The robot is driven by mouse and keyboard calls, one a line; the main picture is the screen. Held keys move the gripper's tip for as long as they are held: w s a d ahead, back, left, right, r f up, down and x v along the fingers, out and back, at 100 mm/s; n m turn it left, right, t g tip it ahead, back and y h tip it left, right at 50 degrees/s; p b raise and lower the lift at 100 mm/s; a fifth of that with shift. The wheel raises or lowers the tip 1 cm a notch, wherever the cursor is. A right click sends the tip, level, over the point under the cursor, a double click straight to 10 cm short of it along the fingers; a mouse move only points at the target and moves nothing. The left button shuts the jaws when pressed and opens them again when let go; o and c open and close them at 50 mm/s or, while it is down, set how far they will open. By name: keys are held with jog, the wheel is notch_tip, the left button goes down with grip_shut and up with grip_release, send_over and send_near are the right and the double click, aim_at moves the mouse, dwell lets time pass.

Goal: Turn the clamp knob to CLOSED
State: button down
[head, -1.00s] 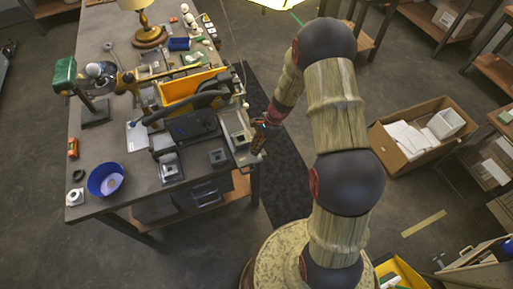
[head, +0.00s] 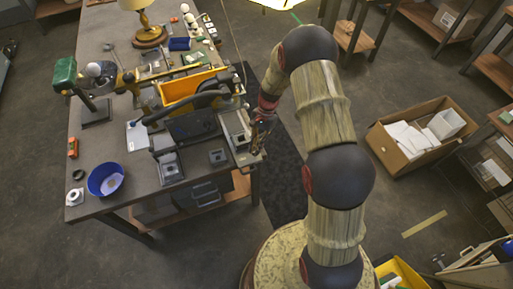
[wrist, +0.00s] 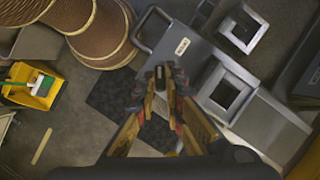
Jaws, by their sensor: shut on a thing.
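My gripper (wrist: 160,80) has its two orange-and-dark fingers close together at the edge of a grey metal fixture (wrist: 190,55). They are shut on a small dark part between the tips, which appears to be the clamp knob (wrist: 160,72). The fingertips hide most of it, and I cannot read its turn position. The fixture carries small pale labels and square frames. In the head view my gripper (head: 262,128) is at the right edge of the workbench (head: 130,205), beside the grey fixture (head: 238,128); the knob cannot be made out there.
The bench holds a yellow bin (head: 190,86), a blue bowl (head: 105,179), a brass lamp (head: 147,28) and several small parts. A cardboard box (head: 400,160) with white items stands on the floor to the right. A dark mat (head: 285,175) lies beside the bench.

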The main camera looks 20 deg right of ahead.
jog(key=n+h, duration=0.1)
jog(key=n, duration=0.1)
jog(key=n+g, duration=0.1)
jog(key=n, duration=0.2)
jog(key=shift+w+a+n+h+b, duration=0.15)
jog(key=shift+n+h+b, duration=0.15)
jog(key=shift+h, duration=0.1)
jog(key=n+h, duration=0.1)
jog(key=n, duration=0.3)
jog(key=shift+a+n+g+h, duration=0.1)
jog(key=shift+n+g+h, duration=0.2)
jog(key=shift+n+h, duration=0.1)
jog(key=c, duration=1.9)
grip_release()
jog(key=v, duration=1.2)
jog(key=shift+w, duration=0.1)
